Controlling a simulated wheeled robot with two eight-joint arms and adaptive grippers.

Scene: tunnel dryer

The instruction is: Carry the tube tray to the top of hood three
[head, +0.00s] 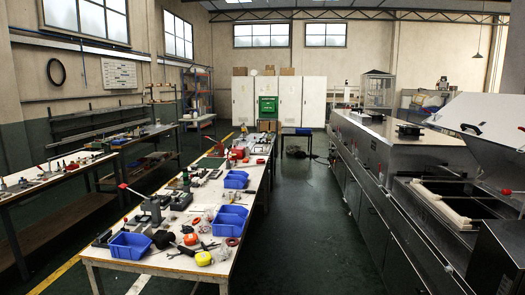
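Neither of my grippers shows in the head view. A long stainless-steel tunnel dryer (377,160) runs along the right side, with flat metal tops. A dark item (409,130) sits on one of its tops. I cannot tell which section is hood three. A raised slanted lid (486,121) stands over an open bay near the right edge. I cannot pick out the tube tray for certain. Blue open bins (131,246) stand on the long workbench, and a small blue item (303,131) lies on a low table at the far end.
A long workbench (160,262) crowded with tools and parts stands left of centre. Another bench (50,174) lines the left wall. The dark floor aisle (305,220) between workbench and dryer looks clear. White cabinets (312,103) and a green box (267,107) are at the back.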

